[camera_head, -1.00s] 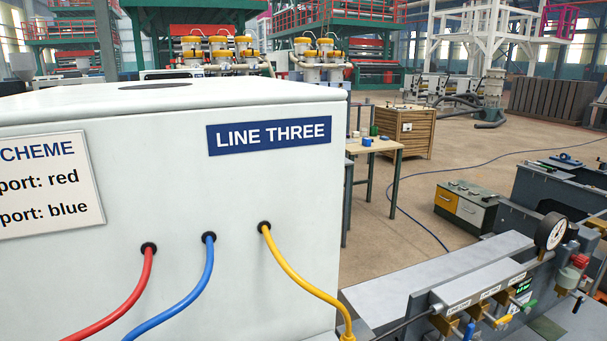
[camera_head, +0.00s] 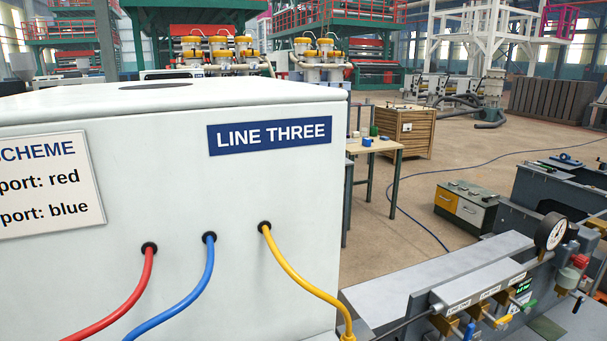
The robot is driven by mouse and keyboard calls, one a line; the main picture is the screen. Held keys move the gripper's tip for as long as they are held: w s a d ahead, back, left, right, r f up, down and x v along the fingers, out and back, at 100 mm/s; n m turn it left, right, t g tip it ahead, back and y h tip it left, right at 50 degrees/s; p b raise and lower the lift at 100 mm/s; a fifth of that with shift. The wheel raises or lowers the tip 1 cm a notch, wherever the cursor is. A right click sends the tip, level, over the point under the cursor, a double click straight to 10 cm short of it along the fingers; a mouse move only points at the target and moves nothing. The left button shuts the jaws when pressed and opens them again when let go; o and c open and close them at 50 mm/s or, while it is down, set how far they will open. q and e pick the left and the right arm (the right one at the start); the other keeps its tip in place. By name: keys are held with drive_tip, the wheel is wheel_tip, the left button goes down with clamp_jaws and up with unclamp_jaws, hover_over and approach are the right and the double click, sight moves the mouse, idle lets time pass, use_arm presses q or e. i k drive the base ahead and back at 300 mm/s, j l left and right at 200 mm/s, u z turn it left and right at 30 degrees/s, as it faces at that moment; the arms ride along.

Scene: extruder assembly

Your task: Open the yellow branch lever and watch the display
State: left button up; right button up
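The manifold (camera_head: 478,286) with several small valves stands at the lower right. A yellow lever (camera_head: 502,320) sticks out near its right part, roughly level; I cannot tell whether it is open or closed. A blue lever (camera_head: 470,331) hangs down left of it, and a green lever (camera_head: 529,305) is at the right. A small dark display (camera_head: 524,287) with green digits, too small to read surely, is at the manifold's right end. A round dial gauge (camera_head: 551,231) stands above it. Neither of my grippers is in view.
A large white cabinet marked LINE THREE (camera_head: 269,135) fills the left. Red (camera_head: 125,300), blue (camera_head: 180,307) and yellow (camera_head: 300,282) hoses come out of its front. A small drawer cabinet (camera_head: 465,206) and a wooden crate (camera_head: 405,130) stand on the floor behind.

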sight(500, 324)
drive_tip(key=l+z, duration=0.75)
drive_tip(key=i+l, duration=0.05)
drive_tip(key=l, duration=0.05)
